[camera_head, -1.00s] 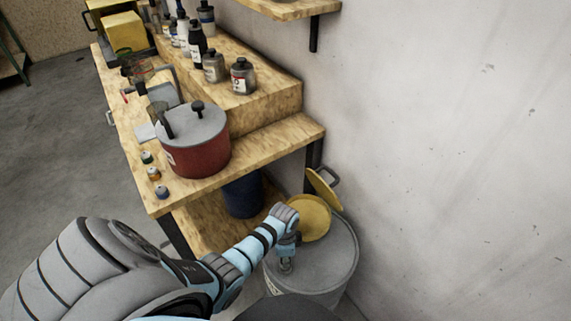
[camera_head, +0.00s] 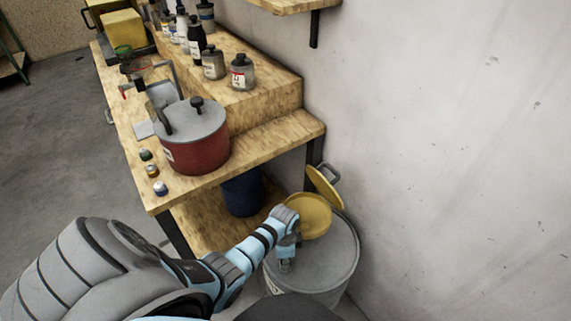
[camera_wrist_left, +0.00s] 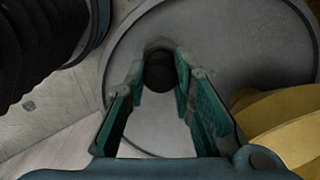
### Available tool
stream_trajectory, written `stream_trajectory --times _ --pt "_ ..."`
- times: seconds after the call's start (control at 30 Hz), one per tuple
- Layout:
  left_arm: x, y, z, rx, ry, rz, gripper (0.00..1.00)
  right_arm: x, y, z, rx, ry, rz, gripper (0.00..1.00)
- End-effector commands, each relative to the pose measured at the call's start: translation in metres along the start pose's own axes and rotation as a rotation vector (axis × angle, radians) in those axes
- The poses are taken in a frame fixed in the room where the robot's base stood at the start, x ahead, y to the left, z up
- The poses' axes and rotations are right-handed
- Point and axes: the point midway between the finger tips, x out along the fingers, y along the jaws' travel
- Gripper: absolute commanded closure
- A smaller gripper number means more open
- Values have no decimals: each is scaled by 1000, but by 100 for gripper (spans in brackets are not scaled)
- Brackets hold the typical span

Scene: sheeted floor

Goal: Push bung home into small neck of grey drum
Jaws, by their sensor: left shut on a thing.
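The grey drum (camera_head: 335,262) stands on the floor by the wall, at the right end of the bench. My left gripper (camera_head: 286,266) is low over the near left part of its lid. In the left wrist view the fingers (camera_wrist_left: 160,82) close around a dark round bung (camera_wrist_left: 159,72), with the grey lid (camera_wrist_left: 225,40) right behind it. The small neck is hidden under the bung and fingers, so I cannot tell how deep the bung sits. My right gripper is not in view.
A yellow pan-like thing (camera_head: 309,214) rests on the drum's far side, close to my gripper, and shows in the wrist view (camera_wrist_left: 290,125). A wooden bench (camera_head: 240,150) with a red pot (camera_head: 197,150) and several bottles stands left. The wall is right.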

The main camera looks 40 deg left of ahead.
Motion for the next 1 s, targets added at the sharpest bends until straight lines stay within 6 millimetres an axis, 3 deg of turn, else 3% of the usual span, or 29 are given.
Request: stream_trajectory --times 0.3,0.33,0.47,0.83,1.0 --pt "4 0 0 0 0 0 100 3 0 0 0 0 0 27" --pt "4 0 0 0 0 0 76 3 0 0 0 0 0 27" --pt "4 0 0 0 0 0 55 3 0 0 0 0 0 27" --pt "0 -1 0 0 1 -2 54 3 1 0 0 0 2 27" --pt "-33 -1 0 1 4 -6 54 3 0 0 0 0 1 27"
